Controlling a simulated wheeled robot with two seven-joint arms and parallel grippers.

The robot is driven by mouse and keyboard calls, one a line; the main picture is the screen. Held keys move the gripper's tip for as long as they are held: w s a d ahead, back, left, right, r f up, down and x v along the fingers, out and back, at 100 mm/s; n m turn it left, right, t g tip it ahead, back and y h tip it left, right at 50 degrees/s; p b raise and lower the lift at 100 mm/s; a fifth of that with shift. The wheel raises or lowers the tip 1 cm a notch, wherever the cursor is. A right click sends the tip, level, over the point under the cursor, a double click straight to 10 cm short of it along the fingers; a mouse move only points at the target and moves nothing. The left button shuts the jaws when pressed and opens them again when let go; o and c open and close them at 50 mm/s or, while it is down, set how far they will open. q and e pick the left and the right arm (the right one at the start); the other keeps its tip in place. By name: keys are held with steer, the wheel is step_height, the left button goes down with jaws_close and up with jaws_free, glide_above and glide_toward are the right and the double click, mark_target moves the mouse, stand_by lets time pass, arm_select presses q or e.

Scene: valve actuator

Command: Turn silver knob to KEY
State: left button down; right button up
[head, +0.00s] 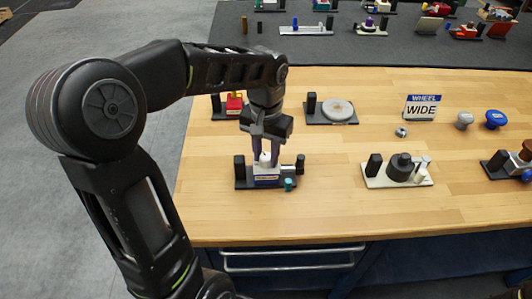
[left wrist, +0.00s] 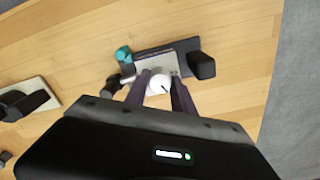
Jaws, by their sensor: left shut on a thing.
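The knob (head: 265,157) looks pale, nearly white, and sits on a small device with a light body (head: 266,171) on a dark base plate. My left gripper (head: 264,153) points down over this device, its dark fingers shut on the knob. In the left wrist view the round knob (left wrist: 160,84) shows between the two fingertips (left wrist: 158,88), with a dark pointer line on its top. The fingers hide its sides. The label on the body is too small to read, so I cannot tell which position the pointer marks. My right gripper is not in view.
A teal knob (head: 289,184) and a dark post (head: 240,165) stand close beside the gripped knob. A beige plate with a dark round part (head: 401,167) is to the right. A disc device (head: 338,110) and a WHEEL WIDE sign (head: 422,107) are behind. Bare wood lies in front.

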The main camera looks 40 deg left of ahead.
mark_target(266, 157)
arm_select(q)
steer(key=m, duration=0.4)
stand_by(0.4)
steer(key=c, duration=1.1)
jaws_free()
steer(key=shift+o, duration=0.2)
steer(key=shift+r, duration=0.15)
step_height(266, 157, up, 8)
steer(key=shift+f, duration=0.25)
steer(key=shift+s, duration=0.1)
